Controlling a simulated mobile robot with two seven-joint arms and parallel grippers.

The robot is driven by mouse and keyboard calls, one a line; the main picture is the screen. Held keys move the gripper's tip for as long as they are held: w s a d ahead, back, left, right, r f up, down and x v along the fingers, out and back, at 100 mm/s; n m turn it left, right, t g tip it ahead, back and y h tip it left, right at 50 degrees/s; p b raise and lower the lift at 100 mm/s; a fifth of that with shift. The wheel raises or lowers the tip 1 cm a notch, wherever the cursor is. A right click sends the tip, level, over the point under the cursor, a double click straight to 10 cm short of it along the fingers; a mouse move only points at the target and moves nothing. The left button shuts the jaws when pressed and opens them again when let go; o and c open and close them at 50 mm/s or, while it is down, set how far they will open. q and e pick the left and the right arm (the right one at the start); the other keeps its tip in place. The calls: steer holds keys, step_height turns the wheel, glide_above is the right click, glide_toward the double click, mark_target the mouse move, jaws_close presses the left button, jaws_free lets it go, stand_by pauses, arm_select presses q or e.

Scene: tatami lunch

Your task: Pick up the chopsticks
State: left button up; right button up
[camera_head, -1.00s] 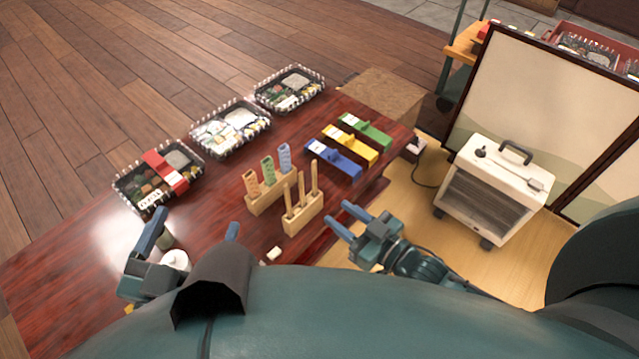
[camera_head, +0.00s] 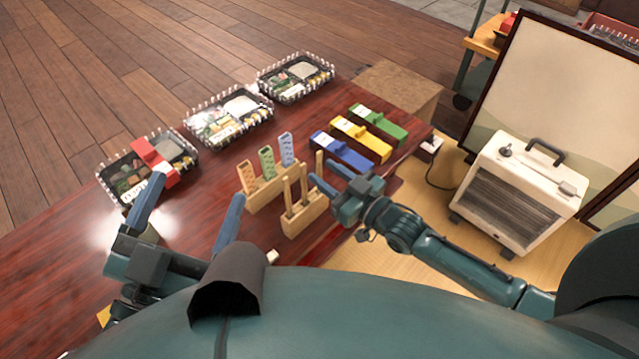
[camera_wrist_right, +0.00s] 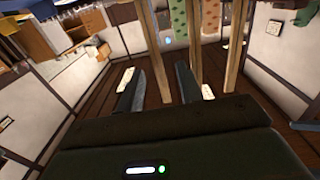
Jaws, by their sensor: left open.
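Several thin wooden chopsticks (camera_head: 304,186) stand upright in a wooden holder (camera_head: 305,217) near the table's front edge. My right gripper (camera_head: 321,175) is open at the holder's right side, with its fingertips close to the rightmost stick. In the right wrist view, chopsticks (camera_wrist_right: 153,50) rise in front of the open fingers (camera_wrist_right: 160,82). One stick lines up with the gap between the fingers; I cannot tell whether any touches them. My left gripper (camera_head: 201,185) is open and empty over the table's left part, away from the chopsticks.
A wooden stand (camera_head: 272,192) with patterned tan, green and blue pieces is just behind the holder. Blue (camera_head: 342,151), yellow (camera_head: 360,139) and green (camera_head: 378,124) boxes lie further right. Lunch trays (camera_head: 229,118) line the far edge. A white heater (camera_head: 525,190) stands off the table.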

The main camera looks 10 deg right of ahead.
mark_target(320, 169)
steer(key=b+x, duration=0.1)
steer(key=x, duration=0.3)
steer(key=shift+w+a+r+b, duration=0.15)
steer(key=shift+w+b, duration=0.1)
steer(key=shift+b, duration=0.15)
arm_select(q)
steer(key=r+m+h, duration=0.1)
steer(key=w+r+m+t+h, duration=0.1)
steer(key=r, duration=0.1)
steer(key=shift+a, duration=0.2)
arm_select(e)
jaws_close()
